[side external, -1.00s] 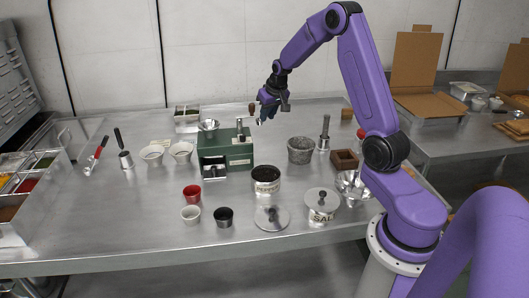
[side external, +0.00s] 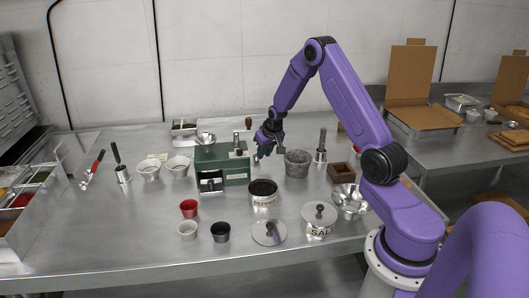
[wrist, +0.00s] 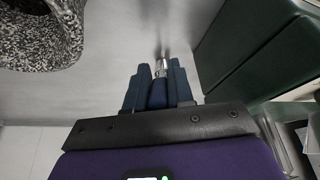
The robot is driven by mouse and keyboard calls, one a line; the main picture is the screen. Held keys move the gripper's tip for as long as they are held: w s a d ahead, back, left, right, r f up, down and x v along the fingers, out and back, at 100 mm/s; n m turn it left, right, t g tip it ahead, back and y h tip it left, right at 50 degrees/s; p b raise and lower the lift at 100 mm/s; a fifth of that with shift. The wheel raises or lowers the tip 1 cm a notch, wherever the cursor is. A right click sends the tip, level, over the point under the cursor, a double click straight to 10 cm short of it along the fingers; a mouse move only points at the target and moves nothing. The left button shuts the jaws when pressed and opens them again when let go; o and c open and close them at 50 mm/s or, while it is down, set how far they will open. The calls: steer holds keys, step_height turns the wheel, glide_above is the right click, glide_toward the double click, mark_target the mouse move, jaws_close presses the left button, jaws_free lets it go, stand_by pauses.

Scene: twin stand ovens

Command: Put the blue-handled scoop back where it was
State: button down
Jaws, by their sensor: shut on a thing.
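My gripper (side external: 264,152) is low over the table, between the green machine and the grey stone mortar. In the wrist view, my gripper's dark blue fingers (wrist: 159,82) are shut on the blue handle (wrist: 158,94) of the scoop. The scoop's shiny metal part (wrist: 161,68) sticks out past the fingertips. In the side view the scoop is too small and too covered by the gripper to make out. I cannot tell whether it touches the table.
The green machine (side external: 235,170) stands close on the left, with the speckled mortar (side external: 298,164) close on the right. The mortar also shows in the wrist view (wrist: 40,45). A pepper tin (side external: 263,199) stands in front. Bare steel table (wrist: 110,80) lies between machine and mortar.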

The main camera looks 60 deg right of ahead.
steer(key=c, duration=1)
jaws_free()
steer(key=shift+f, duration=0.1)
steer(key=v, duration=1.2)
steer(key=s+a+r+n+g+y, duration=0.15)
steer(key=s+a+n, duration=0.3)
steer(key=a, duration=0.75)
steer(key=s+a+r+n+y, duration=0.15)
steer(key=s+a+n, duration=0.35)
steer(key=a, duration=0.6)
steer(key=s+a+n, duration=0.2)
steer(key=s, duration=0.5)
steer(key=s+a+r+n+g, duration=0.1)
steer(key=s+n, duration=0.2)
steer(key=s, duration=0.5)
steer(key=s+a+r+n+g, duration=0.1)
steer(key=s+a+n, duration=0.1)
steer(key=s, duration=0.6)
steer(key=shift+a+n+g+h, duration=0.25)
steer(key=shift+a+n+h, duration=0.1)
steer(key=shift+a+h, duration=0.05)
